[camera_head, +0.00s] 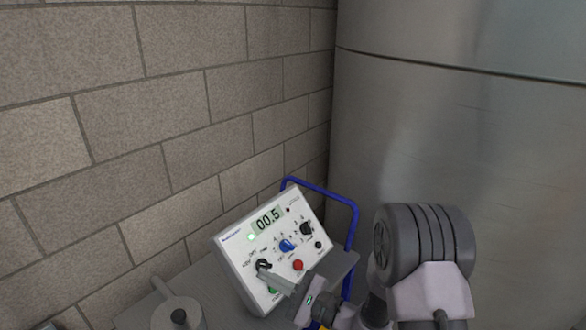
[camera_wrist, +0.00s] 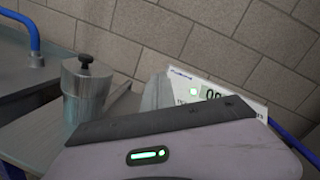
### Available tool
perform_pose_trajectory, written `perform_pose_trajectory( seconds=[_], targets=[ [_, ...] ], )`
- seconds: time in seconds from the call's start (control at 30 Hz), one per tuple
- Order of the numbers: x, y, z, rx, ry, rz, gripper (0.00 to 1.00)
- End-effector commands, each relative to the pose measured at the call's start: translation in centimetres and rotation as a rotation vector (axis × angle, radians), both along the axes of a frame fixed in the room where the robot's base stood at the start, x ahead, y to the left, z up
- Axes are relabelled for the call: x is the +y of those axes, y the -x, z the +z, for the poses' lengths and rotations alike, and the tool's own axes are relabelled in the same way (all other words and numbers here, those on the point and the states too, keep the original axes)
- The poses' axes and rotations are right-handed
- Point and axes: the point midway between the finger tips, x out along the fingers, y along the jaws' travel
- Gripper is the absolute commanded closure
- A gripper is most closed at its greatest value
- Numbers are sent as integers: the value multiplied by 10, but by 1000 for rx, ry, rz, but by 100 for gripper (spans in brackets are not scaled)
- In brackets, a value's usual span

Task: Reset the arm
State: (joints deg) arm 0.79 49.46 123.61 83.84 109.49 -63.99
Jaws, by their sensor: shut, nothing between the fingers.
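My gripper (camera_head: 270,275) is shut and empty, its tips by the black knob (camera_head: 263,265) at the lower left of a white control box (camera_head: 233,262); I cannot tell whether they touch. The box is tilted, with a display (camera_head: 267,219) reading "00.5", a lit green lamp, a blue knob (camera_head: 287,245), a red button (camera_head: 298,265) and a green button partly hidden by my gripper.
A metal pot (camera_head: 178,310) with a black lid knob stands left of the box, also in the wrist view (camera_wrist: 86,95). A blue rail (camera_head: 330,192) rises behind the box. A block wall (camera_head: 150,110) and a large steel tank (camera_head: 460,130) close off the back.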

Motion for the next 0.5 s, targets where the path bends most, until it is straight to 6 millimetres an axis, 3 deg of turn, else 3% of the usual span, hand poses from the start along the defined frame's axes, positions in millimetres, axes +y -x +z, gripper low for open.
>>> perform_pose_trajectory(
  seconds=[0.03, 0.1, 0.2, 0.3, 0.4, 0.5],
  targets=[
    [15, 29, 41, -46, 51, 141, 100],
    [29, 88, 79, -91, 194, 357, 100],
    [17, 168, 98, -158, 490, 575, 100],
    [-26, 224, 94, -238, 862, 661, 100],
    [-81, 248, 91, -322, 1225, 615, 100],
    [-128, 253, 98, -398, 1496, 505, 100]
  ],
)
